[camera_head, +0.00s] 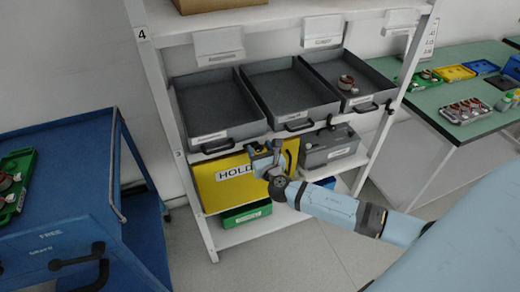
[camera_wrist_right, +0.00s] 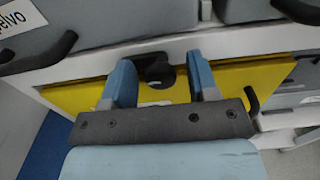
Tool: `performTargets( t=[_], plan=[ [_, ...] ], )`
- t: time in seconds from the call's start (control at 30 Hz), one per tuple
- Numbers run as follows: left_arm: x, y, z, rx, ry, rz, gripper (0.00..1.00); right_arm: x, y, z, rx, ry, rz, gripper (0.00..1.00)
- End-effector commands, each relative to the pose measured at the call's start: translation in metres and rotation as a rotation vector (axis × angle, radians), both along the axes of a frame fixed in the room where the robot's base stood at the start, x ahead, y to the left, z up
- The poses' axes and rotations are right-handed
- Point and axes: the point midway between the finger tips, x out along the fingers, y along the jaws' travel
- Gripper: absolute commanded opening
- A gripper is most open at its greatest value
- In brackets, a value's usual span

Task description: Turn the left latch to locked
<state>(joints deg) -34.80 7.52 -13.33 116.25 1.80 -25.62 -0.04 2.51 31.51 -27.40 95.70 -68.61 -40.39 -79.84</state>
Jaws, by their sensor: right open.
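The yellow panel marked HOLD (camera_head: 222,184) closes a bay of the shelf rack below the grey trays. My right gripper (camera_head: 263,149) is in front of the panel's upper edge, its fingers pointing toward the rack. In the right wrist view the gripper (camera_wrist_right: 160,68) is open, one finger on each side of a dark round knob (camera_wrist_right: 158,74) at the top of the yellow panel (camera_wrist_right: 80,95). The knob looks like a latch; its turned position cannot be read, and contact with the fingers cannot be told. In the head view the gripper hides it. My left gripper is out of view.
Grey trays (camera_head: 212,133) with black handles sit just above the panel. A grey box (camera_head: 330,150) is to its right and a green bin (camera_head: 246,214) below. A blue cart (camera_head: 75,190) stands left; a green-topped table (camera_head: 465,125) stands right.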

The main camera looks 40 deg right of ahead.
Motion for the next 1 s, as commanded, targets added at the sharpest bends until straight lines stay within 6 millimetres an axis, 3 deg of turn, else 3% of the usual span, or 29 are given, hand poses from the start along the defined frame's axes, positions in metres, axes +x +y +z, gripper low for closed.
performTargets(
  t=[0.07,0.27,0.67,1.0],
  plan=[
    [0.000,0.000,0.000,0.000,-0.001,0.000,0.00,0.000,0.000,0.000,0.000,0.000,0.000,0.52],
    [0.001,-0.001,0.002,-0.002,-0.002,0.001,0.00,0.000,0.000,0.000,0.000,0.000,0.000,0.08],
    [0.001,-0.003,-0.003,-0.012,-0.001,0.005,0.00,0.000,0.000,-0.001,0.063,-0.016,0.000,0.08],
    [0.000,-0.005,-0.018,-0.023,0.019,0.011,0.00,0.000,-0.001,-0.002,0.311,-0.077,0.000,0.08]
  ],
)
